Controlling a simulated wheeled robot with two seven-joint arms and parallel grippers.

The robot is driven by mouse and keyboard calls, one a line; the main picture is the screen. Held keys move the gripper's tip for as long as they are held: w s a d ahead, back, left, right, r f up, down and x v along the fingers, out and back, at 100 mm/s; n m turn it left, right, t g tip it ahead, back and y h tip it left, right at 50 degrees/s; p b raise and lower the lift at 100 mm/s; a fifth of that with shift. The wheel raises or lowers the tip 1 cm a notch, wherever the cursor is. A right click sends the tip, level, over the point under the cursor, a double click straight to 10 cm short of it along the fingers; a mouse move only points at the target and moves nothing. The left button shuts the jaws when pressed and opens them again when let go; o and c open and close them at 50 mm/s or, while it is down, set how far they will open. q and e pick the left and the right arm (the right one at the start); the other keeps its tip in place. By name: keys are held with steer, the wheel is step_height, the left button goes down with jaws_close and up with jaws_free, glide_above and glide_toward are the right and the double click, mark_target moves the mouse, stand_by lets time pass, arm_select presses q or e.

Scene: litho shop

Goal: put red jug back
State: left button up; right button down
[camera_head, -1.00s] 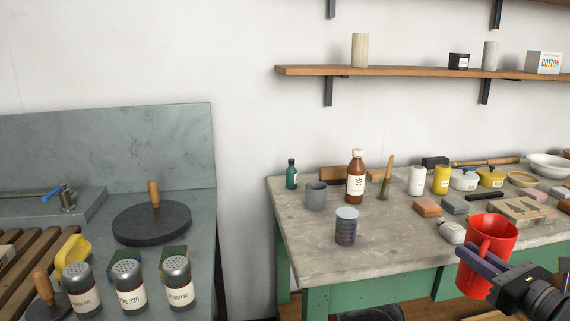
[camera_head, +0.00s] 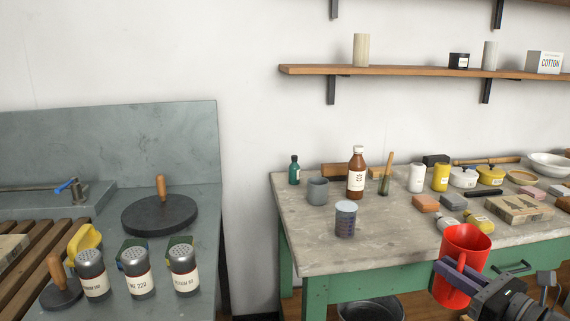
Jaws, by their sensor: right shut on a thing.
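The red jug (camera_head: 468,247) is a tall open-topped jug at the lower right, held upright in front of the workbench's front edge. My right gripper (camera_head: 455,275) comes in from the lower right and is shut on the red jug, with a finger across its side. The jug hides part of the bench edge and of the green frame behind it. My left gripper is not in view.
The workbench (camera_head: 310,236) holds a brown bottle (camera_head: 356,178), a grey cup (camera_head: 318,192), a blue-grey tin (camera_head: 345,220) and several blocks and jars. Its front left top is clear. A grey sink counter (camera_head: 205,215) with shaker cans stands left.

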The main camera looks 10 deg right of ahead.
steer(key=a+f+n+g+y, duration=0.7)
steer(key=a+f+y, duration=0.2)
steer(key=a+f, duration=1.1)
step_height(320, 180, up, 9)
steer(key=a+p, duration=0.2)
steer(key=p, duration=1.1)
steer(key=shift+w+a+t+h, duration=0.15)
steer(key=shift+w+t+h, duration=0.15)
steer(key=shift+w, duration=0.15)
steer(key=shift+f, duration=0.1)
